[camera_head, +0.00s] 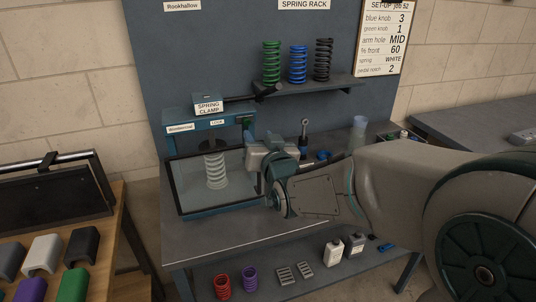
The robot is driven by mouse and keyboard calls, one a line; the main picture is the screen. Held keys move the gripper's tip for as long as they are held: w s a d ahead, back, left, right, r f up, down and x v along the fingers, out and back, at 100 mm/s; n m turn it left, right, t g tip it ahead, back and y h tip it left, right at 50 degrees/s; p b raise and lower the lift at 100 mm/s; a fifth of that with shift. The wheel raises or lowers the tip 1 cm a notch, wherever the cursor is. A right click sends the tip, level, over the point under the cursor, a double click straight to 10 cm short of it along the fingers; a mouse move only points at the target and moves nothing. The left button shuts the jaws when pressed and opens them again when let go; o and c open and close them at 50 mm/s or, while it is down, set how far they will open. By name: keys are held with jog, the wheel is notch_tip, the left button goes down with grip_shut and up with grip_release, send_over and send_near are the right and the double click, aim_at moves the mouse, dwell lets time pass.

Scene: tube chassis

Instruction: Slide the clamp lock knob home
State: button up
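The spring clamp (180,143) stands on the bench, with a teal top beam and a SPRING CLAMP sign (208,105). A LOCK label (217,122) sits on the beam's right part. A white spring (215,170) stands upright behind the clamp's clear, dark-framed guard (188,211). My gripper (250,147) is at the clamp's right side, just right of and below the LOCK label. Its fingertips are small and partly hidden, so I cannot tell whether they are open or touch anything. The lock knob cannot be made out clearly; it may be behind or beside my gripper.
Green, blue and black springs stand on a shelf (335,88) above. Behind my arm are an upright tool (304,130) and a clear cup (358,130). Red and purple springs (250,278) and two bottles (333,251) sit below. The bench front (200,240) is bare.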

jog(key=shift+b+v, duration=0.35)
jog(key=shift+v, duration=2.65)
jog(key=s+d+f+m+g+h+p, duration=0.1)
jog(key=s+d+f+g+h+p, duration=0.3)
jog(key=s+d+f+g, duration=0.5)
jog(key=s+d+f+m+g+h, duration=0.1)
jog(key=s+d+g, duration=0.4)
jog(key=s, duration=0.5)
jog(key=shift+s+d+h, duration=0.3)
jog(key=shift+d+h, duration=0.4)
jog(key=shift+d, duration=0.45)
